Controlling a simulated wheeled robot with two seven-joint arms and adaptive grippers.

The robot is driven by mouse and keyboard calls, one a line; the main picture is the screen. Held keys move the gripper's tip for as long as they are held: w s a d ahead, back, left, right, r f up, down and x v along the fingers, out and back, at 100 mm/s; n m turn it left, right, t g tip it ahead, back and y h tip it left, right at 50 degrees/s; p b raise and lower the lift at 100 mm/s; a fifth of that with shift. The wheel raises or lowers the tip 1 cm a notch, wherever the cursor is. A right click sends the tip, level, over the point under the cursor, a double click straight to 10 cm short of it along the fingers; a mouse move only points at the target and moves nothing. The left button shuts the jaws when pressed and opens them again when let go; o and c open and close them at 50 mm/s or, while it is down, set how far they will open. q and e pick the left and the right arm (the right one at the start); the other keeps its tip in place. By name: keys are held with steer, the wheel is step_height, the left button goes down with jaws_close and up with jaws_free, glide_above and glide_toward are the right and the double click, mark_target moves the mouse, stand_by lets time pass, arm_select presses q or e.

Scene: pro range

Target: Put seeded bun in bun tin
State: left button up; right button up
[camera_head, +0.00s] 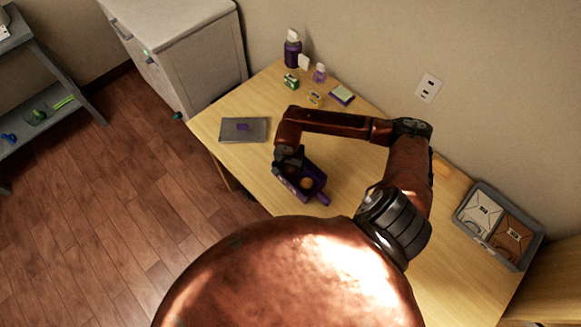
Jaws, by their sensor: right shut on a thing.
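A purple open tin (288,185), which I take as the bun tin, stands on the wooden table near its front edge. It has a short handle sticking out at the lower right. A small round brown thing (307,183), which looks like the seeded bun, shows inside the tin's walls. My right gripper (296,174) reaches down over the tin's upper left side, shut, with its tips beside the bun. The fingers are dark and small, so the contact is hard to see, as is whether the bun rests on the tin's floor. My left gripper is not in view.
Bottles (292,50) and small packets stand at the back. A grey tray (513,255) with two packages sits at the right. A grey cabinet (190,60) adjoins the table's left end.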

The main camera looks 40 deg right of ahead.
mark_target(291, 168)
steer(key=shift+f, duration=0.15)
steer(key=o, duration=0.9)
steer(key=shift+r+p, duration=1.6)
steer(key=shift+r, duration=2.05)
step_height(291, 168, up, 8)
steer(key=p, duration=0.3)
steer(key=shift+f, duration=0.1)
